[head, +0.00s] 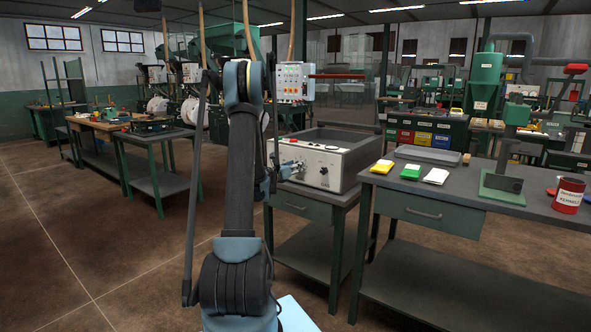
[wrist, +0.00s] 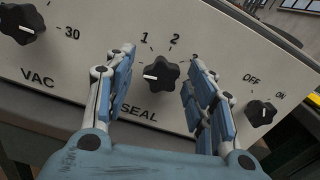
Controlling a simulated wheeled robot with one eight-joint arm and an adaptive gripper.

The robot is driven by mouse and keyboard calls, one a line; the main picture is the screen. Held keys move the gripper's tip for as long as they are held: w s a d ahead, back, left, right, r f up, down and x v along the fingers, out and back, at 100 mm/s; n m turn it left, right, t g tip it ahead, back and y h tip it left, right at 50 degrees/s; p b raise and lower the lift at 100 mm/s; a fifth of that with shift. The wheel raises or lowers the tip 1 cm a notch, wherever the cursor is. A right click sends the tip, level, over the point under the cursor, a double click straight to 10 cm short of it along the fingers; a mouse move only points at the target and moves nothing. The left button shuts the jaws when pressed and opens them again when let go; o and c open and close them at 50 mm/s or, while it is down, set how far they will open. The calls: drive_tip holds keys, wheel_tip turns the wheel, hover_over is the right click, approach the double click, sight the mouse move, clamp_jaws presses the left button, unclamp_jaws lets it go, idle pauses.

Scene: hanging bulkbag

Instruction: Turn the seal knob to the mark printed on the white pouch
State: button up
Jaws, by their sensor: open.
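The seal knob (wrist: 161,76) is a black lobed knob on the light machine panel in the wrist view. Its white pointer mark is on the left side, and digits 1, 2 and a partly hidden 3 are printed above. My gripper (wrist: 160,62) is open, with one blue finger on each side of the knob and visible gaps between. In the head view my gripper (head: 287,170) is at the front of the machine (head: 328,160). The white pouch (head: 436,176) lies on the bench to the right; its mark is too small to read.
The VAC knob (wrist: 22,22) is left of the seal knob, and the OFF/ON knob (wrist: 261,113) is to the right. A yellow pouch (head: 382,166) and a green pouch (head: 411,173) lie beside the white one. A red can (head: 568,197) stands farther right on the bench.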

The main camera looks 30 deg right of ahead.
drive_tip(key=shift+w+d, duration=0.1)
drive_tip(key=shift+d, duration=0.05)
drive_tip(key=c, duration=1.1)
drive_tip(key=shift+o, duration=0.2)
